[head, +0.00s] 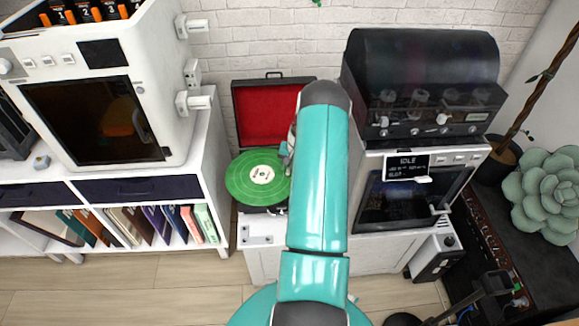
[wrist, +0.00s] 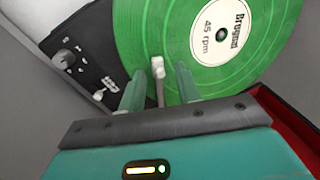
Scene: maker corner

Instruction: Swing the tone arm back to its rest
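The record player is an open case with a red-lined lid (head: 262,105), standing on a white cabinet. A green record (head: 243,184) lies on it and also fills much of the wrist view (wrist: 125,35). The tone arm (wrist: 158,68), a thin rod with a pale head, reaches over the record. My gripper (wrist: 160,78) is open, one finger on each side of the tone arm with a visible gap to each. In the head view my own arm hides the tone arm and most of my gripper.
The deck's dark control panel (wrist: 75,65) has a knob and small levers. A white machine (head: 160,95) stands on a shelf at left. A dark-topped machine (head: 420,85) stands close at right. A plant (head: 545,195) is at far right. Wooden floor shows in front.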

